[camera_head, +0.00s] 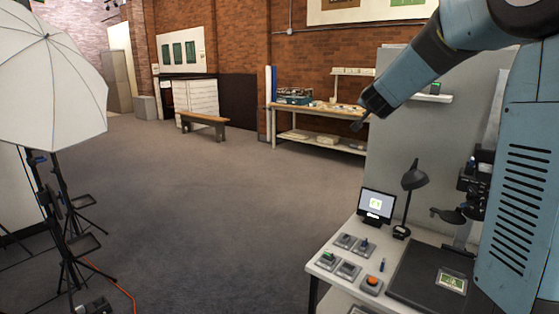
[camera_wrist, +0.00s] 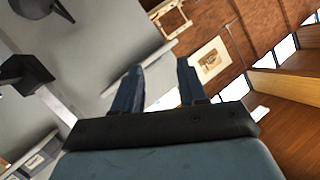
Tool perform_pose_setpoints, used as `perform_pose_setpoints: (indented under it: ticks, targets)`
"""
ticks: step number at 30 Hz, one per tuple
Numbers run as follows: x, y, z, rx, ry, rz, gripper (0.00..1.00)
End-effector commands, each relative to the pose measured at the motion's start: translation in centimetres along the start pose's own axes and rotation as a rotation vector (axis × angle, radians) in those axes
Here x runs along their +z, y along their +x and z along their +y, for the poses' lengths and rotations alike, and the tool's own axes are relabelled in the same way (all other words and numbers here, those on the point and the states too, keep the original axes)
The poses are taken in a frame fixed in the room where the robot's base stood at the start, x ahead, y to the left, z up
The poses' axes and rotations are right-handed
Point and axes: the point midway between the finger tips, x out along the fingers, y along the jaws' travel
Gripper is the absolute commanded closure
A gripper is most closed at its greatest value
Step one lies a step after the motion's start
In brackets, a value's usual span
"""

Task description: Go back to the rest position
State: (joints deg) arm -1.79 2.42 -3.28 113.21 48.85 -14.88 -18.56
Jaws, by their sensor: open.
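My arm is raised at the upper right of the head view and slants down to the left. Its dark end, my gripper (camera_head: 361,122), is in the air above and behind the work table (camera_head: 325,259). In the wrist view my gripper (camera_wrist: 160,66) has its two dark blue fingers apart, with nothing between them. A small card with a green picture (camera_head: 452,282) lies on a black board (camera_head: 417,278) on the table.
The table also bears a small screen (camera_head: 376,204), a black lamp (camera_head: 412,178) and several small grey trays. A grey panel (camera_head: 400,145) stands behind it. A white umbrella light (camera_head: 50,85) stands at left. The carpet (camera_head: 210,200) between is clear.

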Motion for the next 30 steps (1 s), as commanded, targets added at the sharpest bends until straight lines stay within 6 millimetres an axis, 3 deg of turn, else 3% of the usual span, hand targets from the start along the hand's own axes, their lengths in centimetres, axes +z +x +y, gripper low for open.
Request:
perform_pose_setpoints:
  ticks: [1, 7, 14, 20, 30]
  targets:
    - [0.1, -2.0, -0.5, -0.032, -0.017, -0.031, 0.58]
    - [2.5, -9.2, -1.3, -0.133, -0.105, -0.187, 0.58]
    - [6.3, -17.7, -0.1, -0.190, -0.224, -0.370, 0.58]
    - [10.1, -25.2, 2.9, -0.187, -0.337, -0.527, 0.58]
    - [16.3, -36.2, 10.6, -0.072, -0.516, -0.762, 0.58]
